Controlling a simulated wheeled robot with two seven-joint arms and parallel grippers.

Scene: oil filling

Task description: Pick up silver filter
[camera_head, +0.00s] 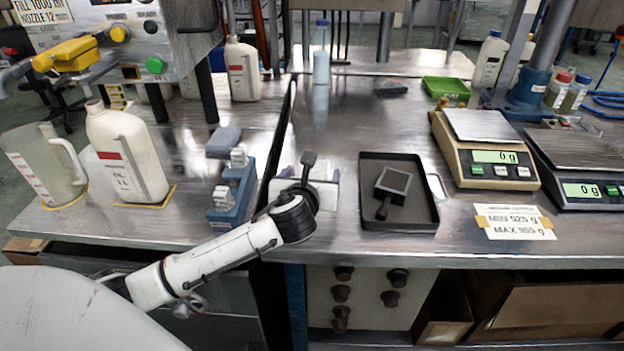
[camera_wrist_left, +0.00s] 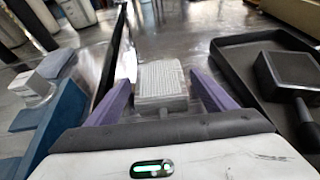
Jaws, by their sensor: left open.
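The silver filter (camera_wrist_left: 161,80) has a ribbed, light grey square head and a short stem, and lies on the metal table. In the wrist view my left gripper's (camera_wrist_left: 160,85) purple fingers are spread, one on each side of the filter, with a gap on both sides. My right gripper is out of view.
A black tray (camera_head: 427,215) with a dark square-headed piece (camera_head: 393,182) lies close on the right. A blue holder (camera_head: 240,190) with pale pieces stands on the left. Scales (camera_head: 485,150), white bottles (camera_head: 128,150) and a jug (camera_head: 45,165) stand farther out.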

